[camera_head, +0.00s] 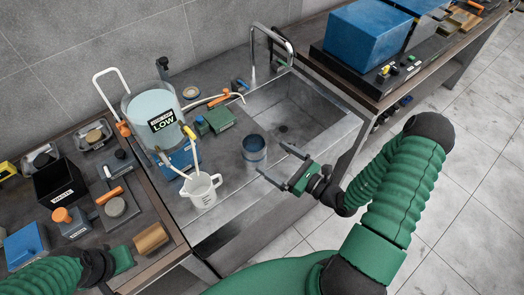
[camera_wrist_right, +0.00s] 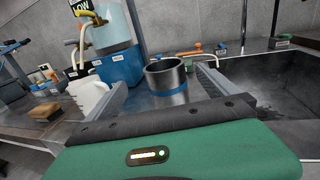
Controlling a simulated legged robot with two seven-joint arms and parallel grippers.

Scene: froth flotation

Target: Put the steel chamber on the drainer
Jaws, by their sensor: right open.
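The steel chamber (camera_head: 254,152) is an open-topped steel cylinder with a blue band. It stands upright on the steel sink top, just left of the basin. It also shows in the right wrist view (camera_wrist_right: 167,86), framed between the fingers. My right gripper (camera_head: 277,161) is open and empty, its fingertips pointing at the chamber from the right and just short of it. The drainer seems to be the flat steel area (camera_head: 222,221) left of the basin; its outline is unclear. My left gripper (camera_head: 122,260) is at the lower left, its fingers not clearly visible.
A white jug (camera_head: 201,191) stands left of the chamber, below a clear tank (camera_head: 153,104) labelled LOW. A green box (camera_head: 217,120) sits behind the chamber. The sink basin (camera_head: 296,108) lies to its right. The steel top in front of the chamber is clear.

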